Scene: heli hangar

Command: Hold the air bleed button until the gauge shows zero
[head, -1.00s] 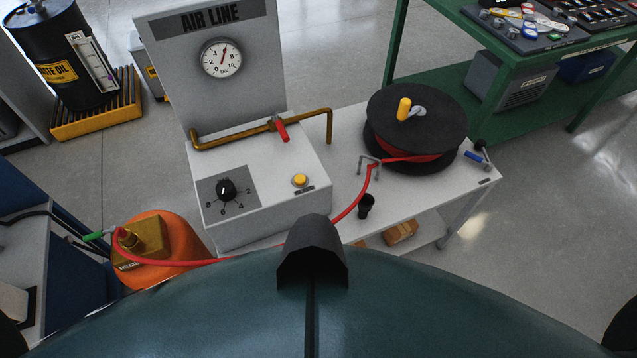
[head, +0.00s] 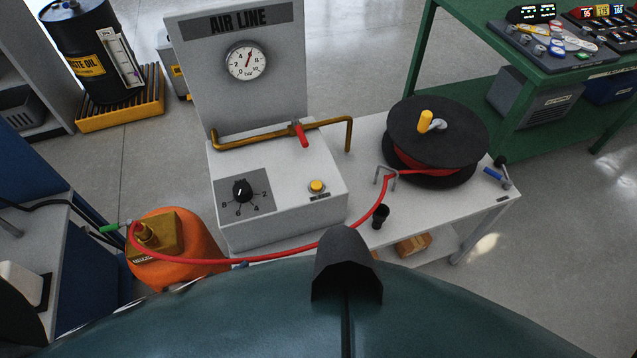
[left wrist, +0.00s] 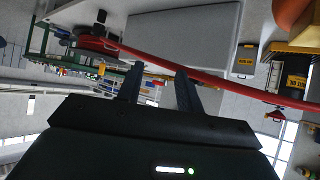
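The yellow air bleed button (head: 317,186) sits at the front right of the white AIR LINE box (head: 290,213). Nothing touches it. The round gauge (head: 247,62) is on the upright panel behind, and its red needle points nearly straight up, well off zero. A black dial (head: 242,190) is left of the button. A red-handled valve (head: 301,135) is on the brass pipe. My left gripper (left wrist: 156,84) shows only in the left wrist view, with its fingers apart and nothing between them. My right gripper is in neither view.
A red hose (head: 300,250) runs from the black reel (head: 440,140) across the bench front to an orange tank (head: 180,240). It passes behind my left fingers in the wrist view; contact is unclear. A green table (head: 510,110) stands at the back right.

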